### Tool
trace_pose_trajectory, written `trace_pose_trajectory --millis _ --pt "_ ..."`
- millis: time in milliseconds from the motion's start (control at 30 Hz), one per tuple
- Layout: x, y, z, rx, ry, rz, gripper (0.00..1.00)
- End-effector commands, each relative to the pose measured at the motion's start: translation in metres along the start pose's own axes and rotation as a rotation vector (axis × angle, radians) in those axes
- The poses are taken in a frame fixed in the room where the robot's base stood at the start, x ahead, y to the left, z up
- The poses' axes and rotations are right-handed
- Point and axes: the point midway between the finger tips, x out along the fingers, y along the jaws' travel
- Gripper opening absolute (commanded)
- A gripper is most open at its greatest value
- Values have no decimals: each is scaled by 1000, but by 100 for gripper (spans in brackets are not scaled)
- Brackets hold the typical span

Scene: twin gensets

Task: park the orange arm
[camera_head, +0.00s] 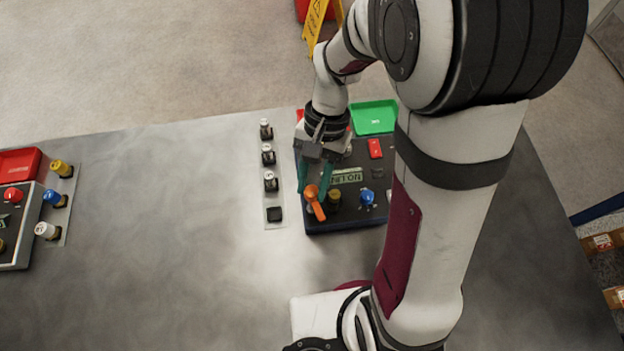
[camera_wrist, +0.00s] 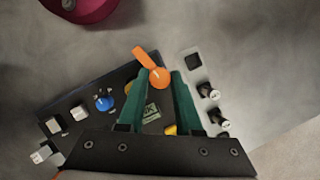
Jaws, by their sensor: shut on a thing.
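The orange arm (camera_head: 314,203) is a lever on a round orange hub at the front left of the dark control box (camera_head: 345,225). In the head view it slants down to the right, toward the box's front edge. In the wrist view the orange arm (camera_wrist: 144,58) points up and left from its hub, out past the fingertips. My gripper (camera_head: 314,191) has green fingers and comes down over the hub from above. In the wrist view my gripper (camera_wrist: 162,74) has its two fingers on either side of the hub, shut on it.
Beside the orange arm are an olive knob (camera_head: 334,196) and a blue knob (camera_head: 367,196), with a lit display (camera_head: 347,176) behind. A strip with several plugs (camera_head: 269,180) stands left of the box. A green tray (camera_head: 395,117) is behind. A second panel (camera_head: 18,250) is far left; the table between is clear.

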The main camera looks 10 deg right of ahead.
Motion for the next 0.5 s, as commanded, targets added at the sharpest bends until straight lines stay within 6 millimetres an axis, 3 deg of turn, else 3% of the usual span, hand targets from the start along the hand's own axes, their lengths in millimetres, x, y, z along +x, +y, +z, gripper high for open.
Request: trace_pose_trajectory --millis 500 --pt "0 2 0 226 3 -94 0"
